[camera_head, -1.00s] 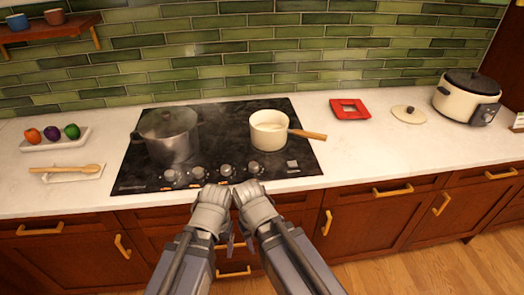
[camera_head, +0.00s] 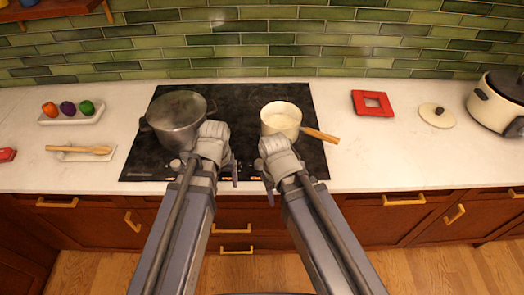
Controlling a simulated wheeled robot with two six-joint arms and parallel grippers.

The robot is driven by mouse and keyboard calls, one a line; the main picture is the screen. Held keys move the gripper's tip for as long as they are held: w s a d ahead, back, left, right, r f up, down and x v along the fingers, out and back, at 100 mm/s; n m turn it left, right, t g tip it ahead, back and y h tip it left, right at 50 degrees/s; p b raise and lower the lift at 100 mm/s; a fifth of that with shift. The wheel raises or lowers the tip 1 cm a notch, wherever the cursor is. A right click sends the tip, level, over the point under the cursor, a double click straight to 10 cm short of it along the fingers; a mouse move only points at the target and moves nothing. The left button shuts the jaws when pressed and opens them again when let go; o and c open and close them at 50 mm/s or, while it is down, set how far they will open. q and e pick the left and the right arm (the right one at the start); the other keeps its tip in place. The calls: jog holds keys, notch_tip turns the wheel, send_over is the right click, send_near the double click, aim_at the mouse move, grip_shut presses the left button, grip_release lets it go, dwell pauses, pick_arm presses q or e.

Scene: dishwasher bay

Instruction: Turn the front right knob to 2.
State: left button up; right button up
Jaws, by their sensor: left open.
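The black cooktop (camera_head: 240,110) is set in the white counter, with its knobs along the front edge. One knob (camera_head: 175,164) shows at the left; most of the row, toward the right, is hidden behind my arms, so I cannot read any setting. My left gripper (camera_head: 214,132) is open over the front of the cooktop, just right of the steel pot. My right gripper (camera_head: 272,146) is over the front right part, just below the cream saucepan; its jaws do not show clearly. I see neither gripper holding a knob.
A steel pot (camera_head: 176,116) stands at the left of the cooktop. A cream saucepan (camera_head: 281,118) stands at the right, its wooden handle (camera_head: 320,135) pointing right. A red trivet (camera_head: 359,103), a lid (camera_head: 438,115) and a cooker (camera_head: 494,106) stand farther right. The counter's front right is clear.

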pick_arm(q)
jog(key=w+d+r+n+p, duration=0.2)
jog(key=w+r+n+p, duration=0.15)
jog(key=w, duration=0.25)
jog(key=n, duration=0.5)
send_over(259, 162)
jog(key=shift+a+r, duration=0.25)
jog(key=shift+r, duration=0.1)
jog(key=shift+d+n, duration=0.25)
jog(key=shift+d, duration=0.1)
pick_arm(e)
notch_tip(259, 162, up, 4)
jog(key=shift+r, duration=0.1)
pick_arm(q)
jog(key=shift+f+b, duration=0.15)
jog(key=shift+b, duration=0.2)
notch_tip(259, 162, down, 8)
jog(key=b, duration=0.7)
jog(key=shift+r+b, duration=0.2)
jog(key=shift+b, duration=0.1)
pick_arm(e)
notch_tip(259, 162, down, 8)
jog(key=shift+r, duration=0.1)
pick_arm(q)
grip_shut()
